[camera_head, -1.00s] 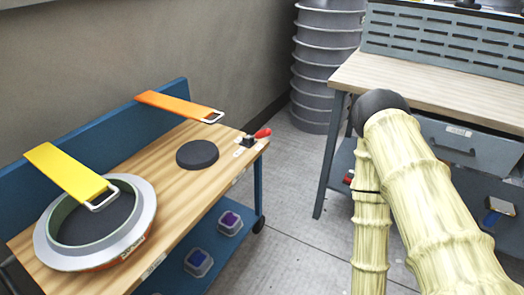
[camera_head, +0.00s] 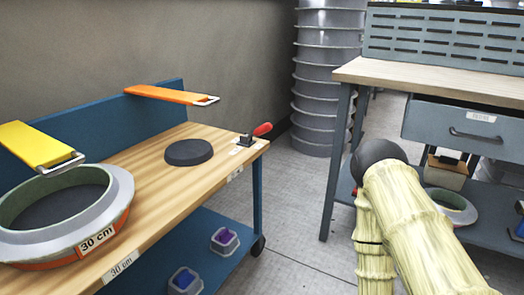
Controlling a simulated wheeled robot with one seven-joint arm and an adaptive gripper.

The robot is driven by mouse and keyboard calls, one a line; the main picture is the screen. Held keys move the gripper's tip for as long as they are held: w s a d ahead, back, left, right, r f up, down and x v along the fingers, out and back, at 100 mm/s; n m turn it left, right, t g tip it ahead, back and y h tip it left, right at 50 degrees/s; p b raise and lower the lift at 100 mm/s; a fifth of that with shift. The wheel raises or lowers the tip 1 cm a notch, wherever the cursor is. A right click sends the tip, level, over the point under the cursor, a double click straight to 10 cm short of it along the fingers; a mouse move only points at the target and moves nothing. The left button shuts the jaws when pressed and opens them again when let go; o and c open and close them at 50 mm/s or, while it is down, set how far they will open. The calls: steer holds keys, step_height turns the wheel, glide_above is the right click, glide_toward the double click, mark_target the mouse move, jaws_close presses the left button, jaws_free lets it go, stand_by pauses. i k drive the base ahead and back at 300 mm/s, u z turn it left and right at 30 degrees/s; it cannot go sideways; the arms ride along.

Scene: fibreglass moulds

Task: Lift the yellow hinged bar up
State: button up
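The yellow hinged bar (camera_head: 38,146) is at the left edge, lowered and reaching out from the blue back panel over a round grey mould (camera_head: 118,205). A metal loop handle (camera_head: 62,164) is at its free end, just above the mould's rim. I cannot tell whether the bar touches the mould. My arm, in a pale yellow ribbed cover, is at the right, well away from the bar. My gripper is not in view.
An orange bar (camera_head: 170,95) reaches over a black disc (camera_head: 188,152) on the wooden cart top (camera_head: 150,185). A red-handled clamp (camera_head: 262,129) sits at the cart's corner. A workbench (camera_head: 440,80) stands right. Bare floor (camera_head: 300,200) lies between.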

mark_target(40, 152)
steer(key=u, duration=1.2)
